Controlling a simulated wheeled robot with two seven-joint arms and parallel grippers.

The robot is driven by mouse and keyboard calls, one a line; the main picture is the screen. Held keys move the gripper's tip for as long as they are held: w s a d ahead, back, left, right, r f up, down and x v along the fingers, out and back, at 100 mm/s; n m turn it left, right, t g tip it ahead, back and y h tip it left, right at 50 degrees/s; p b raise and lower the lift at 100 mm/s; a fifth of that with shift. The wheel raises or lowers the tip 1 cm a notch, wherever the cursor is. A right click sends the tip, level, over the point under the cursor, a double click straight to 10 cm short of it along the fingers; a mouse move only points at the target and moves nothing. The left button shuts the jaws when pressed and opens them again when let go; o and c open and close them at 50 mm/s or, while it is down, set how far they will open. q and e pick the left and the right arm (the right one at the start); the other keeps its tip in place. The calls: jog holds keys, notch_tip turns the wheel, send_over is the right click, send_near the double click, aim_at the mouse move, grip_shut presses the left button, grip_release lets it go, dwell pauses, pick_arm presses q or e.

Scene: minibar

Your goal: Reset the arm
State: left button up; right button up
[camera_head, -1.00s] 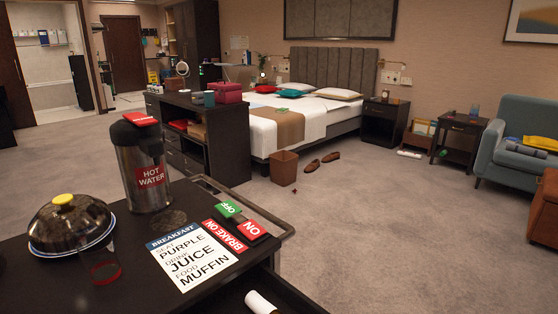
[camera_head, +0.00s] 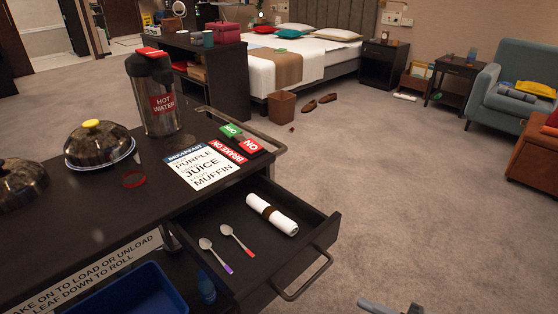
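A grey piece that looks like the tip of my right gripper (camera_head: 390,308) shows at the bottom edge, right of the open drawer (camera_head: 325,232). Most of it is cut off, so I cannot tell whether it is open or holds anything. It appears apart from the drawer handle (camera_head: 305,280). My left gripper is not in view. The drawer holds a rolled white napkin (camera_head: 272,214) with a brown band, a purple-ended spoon (camera_head: 215,255) and a red-ended spoon (camera_head: 237,240).
The dark cart top (camera_head: 75,225) bears a hot water dispenser (camera_head: 156,95), domed covers (camera_head: 98,145), a clear cup (camera_head: 131,178) and a breakfast card (camera_head: 205,166). A blue bin (camera_head: 130,290) sits below. Carpet (camera_head: 420,200) to the right is clear up to the orange-brown seat (camera_head: 532,155).

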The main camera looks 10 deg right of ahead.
pick_arm(q)
jog(key=p, duration=0.1)
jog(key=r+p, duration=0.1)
jog(key=p, duration=0.1)
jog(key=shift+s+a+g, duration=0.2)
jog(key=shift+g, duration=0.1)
pick_arm(e)
jog(key=s+a+m+h, duration=0.1)
jog(key=m+h, duration=0.4)
jog(key=m, duration=0.5)
jog(key=s+a+m+h, duration=0.2)
jog(key=a+m+h, duration=0.2)
jog(key=m, duration=0.6)
jog(key=shift+a+f+m+h, duration=0.3)
jog(key=shift+f+h, duration=0.1)
jog(key=shift+h, duration=0.5)
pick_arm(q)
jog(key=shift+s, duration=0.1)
